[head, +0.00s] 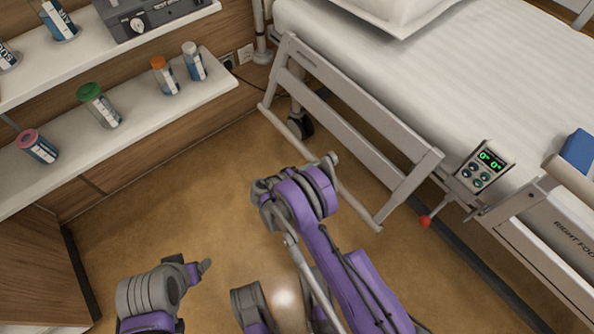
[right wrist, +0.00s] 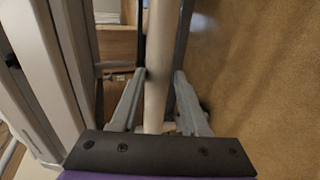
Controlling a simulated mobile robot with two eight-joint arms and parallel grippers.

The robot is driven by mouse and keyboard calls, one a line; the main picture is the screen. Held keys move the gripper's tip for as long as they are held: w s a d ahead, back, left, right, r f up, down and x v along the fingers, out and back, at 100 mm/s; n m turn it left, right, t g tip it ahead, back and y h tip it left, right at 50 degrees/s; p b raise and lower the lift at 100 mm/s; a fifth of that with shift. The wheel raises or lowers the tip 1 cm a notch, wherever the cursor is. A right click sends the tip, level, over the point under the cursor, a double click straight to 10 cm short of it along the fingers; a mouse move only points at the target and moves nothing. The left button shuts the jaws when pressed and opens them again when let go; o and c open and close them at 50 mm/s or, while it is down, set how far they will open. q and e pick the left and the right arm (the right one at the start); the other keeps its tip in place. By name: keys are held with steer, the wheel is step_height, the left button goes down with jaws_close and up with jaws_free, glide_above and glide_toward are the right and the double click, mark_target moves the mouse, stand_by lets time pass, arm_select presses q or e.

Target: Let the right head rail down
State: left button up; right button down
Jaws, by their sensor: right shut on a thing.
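The right head rail (head: 345,97) is a pale grey frame on the near side of the bed. It slants outward, with its outer bar (head: 357,199) over the floor. My right gripper (head: 329,162) is at the middle of that outer bar. In the right wrist view the fingers (right wrist: 158,103) are shut around a pale round bar (right wrist: 157,72). A red knob (head: 426,221) sits on a short stem by the rail's right end. My left gripper (head: 203,268) is low over the floor, away from the rail; its jaws are not clear.
A control panel (head: 478,172) with green digits stands between the head rail and the right foot rail (head: 555,245). A bed castor (head: 301,122) is under the rail. Wall shelves (head: 135,125) with several jars are at left. The floor between is open.

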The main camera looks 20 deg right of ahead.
steer(key=c, duration=1.6)
jaws_free()
steer(key=d+f, duration=0.1)
steer(key=w+d+f, duration=0.1)
steer(key=d+f, duration=0.1)
steer(key=shift+w+d+f, duration=0.1)
steer(key=shift+w+f, duration=0.05)
steer(key=c, duration=1.3)
jaws_free()
steer(key=shift+w+f, duration=0.15)
steer(key=o, duration=0.5)
steer(key=shift+r, duration=0.25)
steer(key=shift+c, duration=0.2)
steer(key=o, duration=0.4)
arm_select(q)
steer(key=shift+w, duration=0.35)
steer(key=shift+p+v, duration=0.85)
steer(key=shift+p, duration=0.35)
arm_select(e)
steer(key=v, duration=1)
steer(key=shift+a+r, duration=0.25)
steer(key=shift+r, duration=0.1)
arm_select(q)
steer(key=shift+w, duration=0.15)
